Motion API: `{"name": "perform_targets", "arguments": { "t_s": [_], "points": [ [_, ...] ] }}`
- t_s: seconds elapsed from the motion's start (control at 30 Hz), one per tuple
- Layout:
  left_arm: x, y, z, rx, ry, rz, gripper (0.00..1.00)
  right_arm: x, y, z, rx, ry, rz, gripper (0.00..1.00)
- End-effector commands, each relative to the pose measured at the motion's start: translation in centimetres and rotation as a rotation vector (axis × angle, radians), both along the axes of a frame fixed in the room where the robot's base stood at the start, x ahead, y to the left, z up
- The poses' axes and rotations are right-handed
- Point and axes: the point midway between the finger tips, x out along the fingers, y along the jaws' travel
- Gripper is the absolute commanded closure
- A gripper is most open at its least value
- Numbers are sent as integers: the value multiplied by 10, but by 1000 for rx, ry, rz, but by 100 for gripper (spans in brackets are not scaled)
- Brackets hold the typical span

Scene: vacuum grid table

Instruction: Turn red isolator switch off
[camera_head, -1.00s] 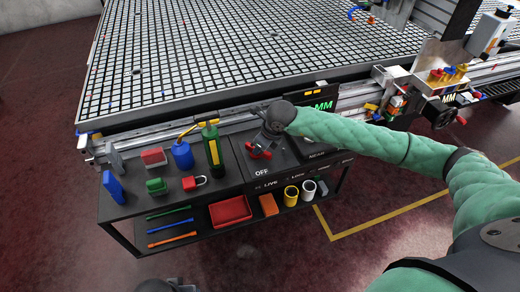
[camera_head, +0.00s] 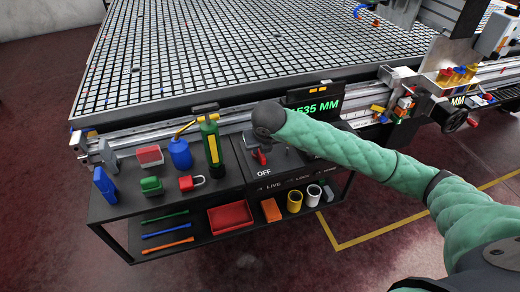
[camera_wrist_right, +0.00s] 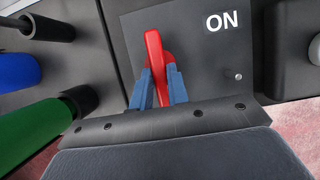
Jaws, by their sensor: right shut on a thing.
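The red isolator switch (camera_head: 260,157) is on a dark panel at the right part of the bench top, above a white OFF label. In the right wrist view its red handle (camera_wrist_right: 153,48) points up and away, left of a white ON label. My right gripper (camera_wrist_right: 160,85) is shut on the handle, with one blue finger on each side. In the head view my right wrist and forearm cover most of the gripper and part of the panel. My left gripper is not in view.
A green bottle (camera_head: 212,143) and blue can (camera_head: 180,154) stand left of the switch. A red padlock (camera_head: 190,183) and small blocks lie nearby. A lit display (camera_head: 316,109) stands behind my forearm. The shelf below holds a red tray (camera_head: 230,216). The grid table (camera_head: 240,50) is behind.

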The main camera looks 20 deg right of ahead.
Motion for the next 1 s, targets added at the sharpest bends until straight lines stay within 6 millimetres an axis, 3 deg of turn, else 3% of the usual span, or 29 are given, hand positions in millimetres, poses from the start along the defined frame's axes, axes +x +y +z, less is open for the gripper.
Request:
{"name": "perform_targets", "arguments": {
  "t_s": [0.5, 0.53, 0.6, 1.0],
  "points": [
    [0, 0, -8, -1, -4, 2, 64, 1, 0, 2, 0, -3, -18, 100],
    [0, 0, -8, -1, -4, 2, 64, 1, 0, 2, 0, -3, -18, 78],
    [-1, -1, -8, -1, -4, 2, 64, 1, 0, 1, 0, -2, -18, 64],
    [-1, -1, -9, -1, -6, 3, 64, -2, 0, 6, 0, -2, -17, 62]
  ]
}}
